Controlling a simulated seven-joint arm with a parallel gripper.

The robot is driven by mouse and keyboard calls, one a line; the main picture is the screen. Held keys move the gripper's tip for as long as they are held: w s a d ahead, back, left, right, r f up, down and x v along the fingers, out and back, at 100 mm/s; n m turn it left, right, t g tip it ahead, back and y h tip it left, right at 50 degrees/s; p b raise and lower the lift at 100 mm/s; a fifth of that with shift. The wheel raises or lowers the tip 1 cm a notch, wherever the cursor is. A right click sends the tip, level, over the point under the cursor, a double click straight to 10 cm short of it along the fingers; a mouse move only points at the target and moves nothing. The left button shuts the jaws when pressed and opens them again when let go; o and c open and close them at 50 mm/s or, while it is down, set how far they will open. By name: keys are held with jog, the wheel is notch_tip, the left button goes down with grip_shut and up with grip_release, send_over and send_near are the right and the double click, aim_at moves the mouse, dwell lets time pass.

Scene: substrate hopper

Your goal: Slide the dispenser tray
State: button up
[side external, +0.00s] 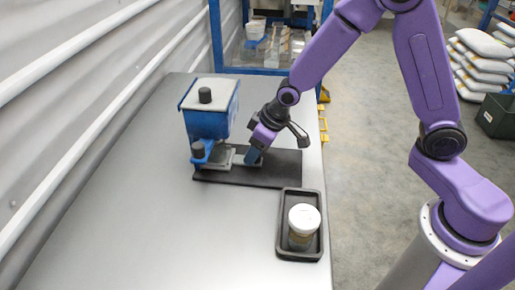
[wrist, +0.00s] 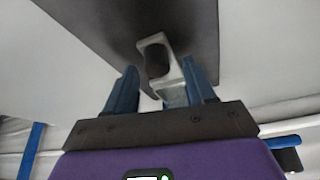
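The blue hopper (side external: 208,115) stands on the table with a grey lid and a black knob. The grey metal dispenser tray (side external: 228,157) sticks out at its foot, to the right. My gripper (side external: 253,157) is low, at the tray's outer end.
A black base plate (side external: 270,174) lies under the hopper and tray. In front of it, a black shallow tray (side external: 284,250) holds a jar with a white lid (side external: 304,219). A corrugated wall (side external: 60,100) runs along the left. The front left of the table (side external: 130,230) is clear.

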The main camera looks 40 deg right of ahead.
jog(key=v, duration=1.7)
jog(key=shift+r, duration=0.2)
jog(key=shift+d, duration=0.1)
jog(key=s+d+f+n+g+h, duration=0.1)
jog(key=s+d+f+n+g, duration=0.1)
jog(key=s, duration=1)
jog(key=s+d+f+n+g, duration=0.1)
jog(key=s+d+f+n, duration=0.2)
jog(key=s, duration=0.8)
jog(key=shift+s+d+f+n+g+h, duration=0.35)
jog(key=shift+d+n, duration=0.35)
jog(key=shift+d, duration=0.45)
